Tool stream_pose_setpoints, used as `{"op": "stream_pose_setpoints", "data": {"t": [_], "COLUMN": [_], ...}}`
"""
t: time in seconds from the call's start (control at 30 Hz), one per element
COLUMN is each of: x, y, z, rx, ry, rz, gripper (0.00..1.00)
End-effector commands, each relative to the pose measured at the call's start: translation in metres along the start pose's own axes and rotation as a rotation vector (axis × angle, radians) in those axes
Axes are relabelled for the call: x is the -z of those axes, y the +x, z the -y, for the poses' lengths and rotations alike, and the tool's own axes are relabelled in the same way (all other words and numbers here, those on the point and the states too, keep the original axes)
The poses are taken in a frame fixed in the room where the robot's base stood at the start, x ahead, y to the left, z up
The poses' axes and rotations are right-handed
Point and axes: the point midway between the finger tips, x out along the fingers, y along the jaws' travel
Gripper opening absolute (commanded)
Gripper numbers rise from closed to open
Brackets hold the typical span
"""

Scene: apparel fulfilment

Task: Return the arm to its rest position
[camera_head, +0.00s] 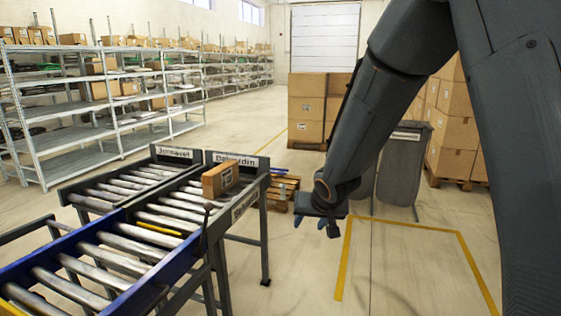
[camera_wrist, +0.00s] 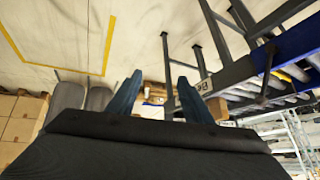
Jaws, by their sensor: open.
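My arm reaches down from the upper right in the head view, and my gripper (camera_head: 333,228) hangs to the right of the roller conveyor, clear of it. In the wrist view my gripper (camera_wrist: 158,90) shows two blue fingers spread apart with nothing held between them. A brown cardboard box (camera_head: 220,180) lies on the far end of the right conveyor lane, left of my gripper and apart from it.
The roller conveyor (camera_head: 150,225) fills the lower left, with labelled end plates. A grey bin (camera_head: 402,165) stands behind my arm. Pallets of stacked boxes (camera_head: 307,110) stand further back. Metal shelves (camera_head: 75,125) line the left. Yellow-marked floor (camera_head: 400,265) is clear.

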Motion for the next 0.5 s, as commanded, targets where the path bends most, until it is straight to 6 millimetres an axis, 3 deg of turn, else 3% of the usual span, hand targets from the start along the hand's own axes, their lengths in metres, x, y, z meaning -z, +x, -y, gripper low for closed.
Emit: {"op": "stream_pose_setpoints", "data": {"t": [0.03,0.1,0.2,0.4,0.5], "x": [-0.020,-0.052,-0.102,-0.190,-0.216], "y": [-0.019,-0.042,-0.078,-0.138,-0.156], "z": [-0.025,-0.053,-0.083,-0.108,-0.110], "rx": [-0.050,-0.107,-0.159,-0.171,-0.156], "ry": [0.000,-0.005,-0.012,-0.015,-0.017], "rz": [0.047,0.127,0.251,0.467,0.532], "gripper": [0.46,0.46,0.46,0.46,0.46]}}
